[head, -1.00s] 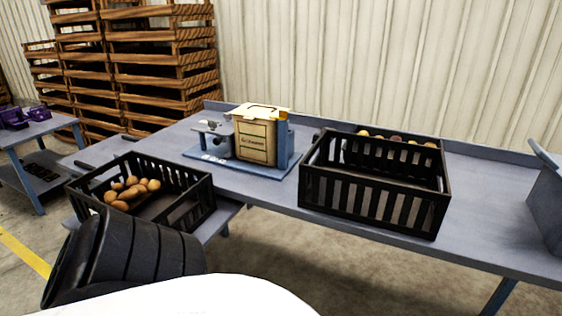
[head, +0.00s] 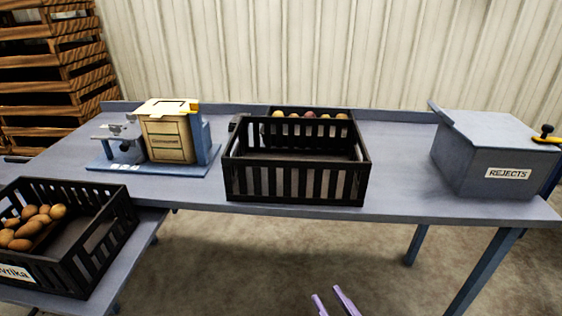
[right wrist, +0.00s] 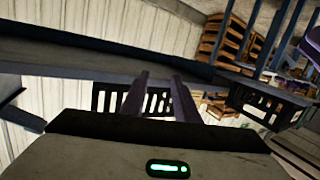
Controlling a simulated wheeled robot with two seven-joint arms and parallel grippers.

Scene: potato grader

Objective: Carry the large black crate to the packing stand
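A black slatted crate (head: 295,187) stands on the front edge of the grey-blue bench and looks empty. A second black crate (head: 108,238) with several potatoes and a partly cut-off label stands lower at the left. I cannot tell for certain which is the task's large crate. My right gripper (head: 332,301) is at the bottom edge, below and in front of the bench, open and empty, apart from both crates. Its two purple fingers also show spread in the right wrist view (right wrist: 160,90), with black crates beyond. My left gripper is out of view. I cannot identify the packing stand.
Another crate (head: 352,112) with potatoes sits behind the empty one. A scale with a wooden box (head: 168,137) stands left of it, and a grey REJECTS bin (head: 490,150) right. Bare bench (head: 400,180) lies between crate and bin. Wooden crates (head: 50,70) are stacked back left.

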